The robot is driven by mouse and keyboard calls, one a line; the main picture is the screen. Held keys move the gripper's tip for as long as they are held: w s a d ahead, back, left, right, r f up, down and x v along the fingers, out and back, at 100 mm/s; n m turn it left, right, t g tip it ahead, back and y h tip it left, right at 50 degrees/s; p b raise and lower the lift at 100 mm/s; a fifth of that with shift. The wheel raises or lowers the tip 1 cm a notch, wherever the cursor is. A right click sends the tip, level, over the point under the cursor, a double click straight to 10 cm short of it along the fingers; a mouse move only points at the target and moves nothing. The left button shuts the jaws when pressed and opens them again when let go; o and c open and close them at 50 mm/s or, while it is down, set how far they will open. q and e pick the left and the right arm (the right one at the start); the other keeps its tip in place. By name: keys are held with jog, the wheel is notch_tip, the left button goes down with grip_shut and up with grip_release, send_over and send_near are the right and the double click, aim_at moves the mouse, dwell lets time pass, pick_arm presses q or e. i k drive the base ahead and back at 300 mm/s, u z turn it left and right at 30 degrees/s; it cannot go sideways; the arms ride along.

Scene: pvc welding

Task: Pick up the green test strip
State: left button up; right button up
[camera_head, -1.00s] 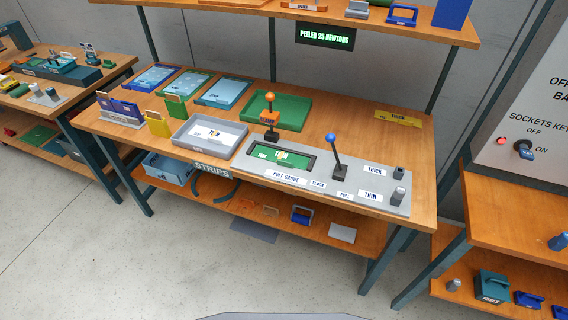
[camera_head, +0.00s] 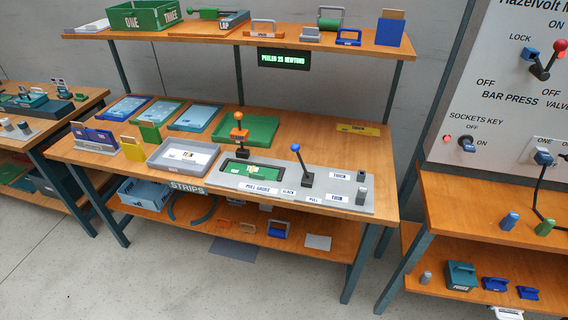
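A green piece (camera_head: 243,171) lies in the dark recess of the grey pull gauge (camera_head: 330,202) on the workbench. It carries small pale labels, too small to read, and I cannot tell for sure that it is the green test strip. The grey tray marked STRIPS (camera_head: 157,166) stands left of the gauge with a white labelled piece (camera_head: 186,155) in it. Neither of my grippers is in view.
An orange-knobbed lever (camera_head: 239,134) and a blue-knobbed lever (camera_head: 303,165) stand up at the gauge. A green tray (camera_head: 262,131) lies behind. A shelf (camera_head: 225,36) overhangs the bench's back, with a display reading PEELED 25 NEWTONS (camera_head: 284,58). A switch panel (camera_head: 500,110) stands at right.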

aim_at(251, 169)
jog(key=z, duration=0.3)
jog(key=i, duration=0.95)
jog(key=u, duration=0.2)
